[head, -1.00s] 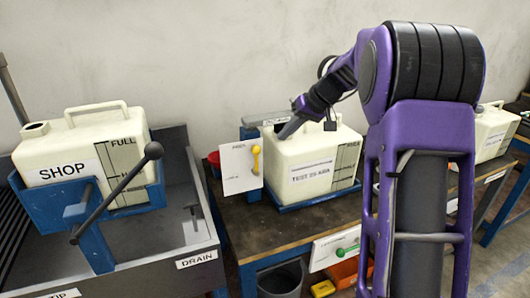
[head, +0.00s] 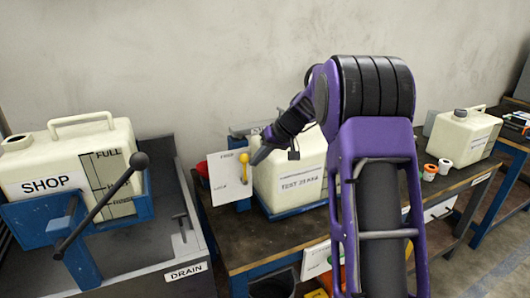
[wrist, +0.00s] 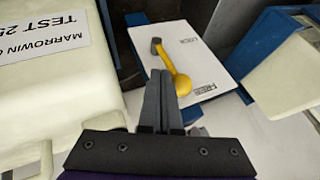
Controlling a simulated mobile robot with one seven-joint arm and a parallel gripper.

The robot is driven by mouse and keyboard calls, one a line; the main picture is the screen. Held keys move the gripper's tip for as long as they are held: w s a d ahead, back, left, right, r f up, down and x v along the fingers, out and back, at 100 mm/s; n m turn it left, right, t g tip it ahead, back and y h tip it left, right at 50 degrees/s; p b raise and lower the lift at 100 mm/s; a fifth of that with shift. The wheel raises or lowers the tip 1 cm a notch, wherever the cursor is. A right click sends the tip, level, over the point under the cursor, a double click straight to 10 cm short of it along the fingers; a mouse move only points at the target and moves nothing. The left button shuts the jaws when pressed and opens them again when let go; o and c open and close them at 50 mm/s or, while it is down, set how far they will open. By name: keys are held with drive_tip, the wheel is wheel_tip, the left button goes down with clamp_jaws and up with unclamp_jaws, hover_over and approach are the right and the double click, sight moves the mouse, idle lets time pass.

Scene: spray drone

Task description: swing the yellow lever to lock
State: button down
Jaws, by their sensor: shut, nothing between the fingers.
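The yellow lever (head: 244,159) is mounted on a white plate (head: 226,188) marked FREE at the top and LOCK lower down. Its round knob points up toward FREE in the head view. The wrist view shows the lever (wrist: 182,84) with its knob by the FREE label and its dark pivot end toward LOCK. The plate (wrist: 200,48) is seen the other way up there. My gripper (head: 256,160) is shut and empty, just right of the knob. In the wrist view the fingertips (wrist: 161,76) lie close beside the lever; I cannot tell whether they touch.
The cream TEST tank (head: 285,178) stands right beside the lever plate, under my wrist. The SHOP tank (head: 92,165) sits in a blue cradle at left with a dark ball-ended lever (head: 100,205). Another tank (head: 462,137) and small cups (head: 430,172) stand at right.

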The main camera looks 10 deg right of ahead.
drive_tip(key=shift+w+a+f, duration=0.25)
drive_tip(key=shift+f, duration=0.2)
drive_tip(key=shift+a, duration=0.1)
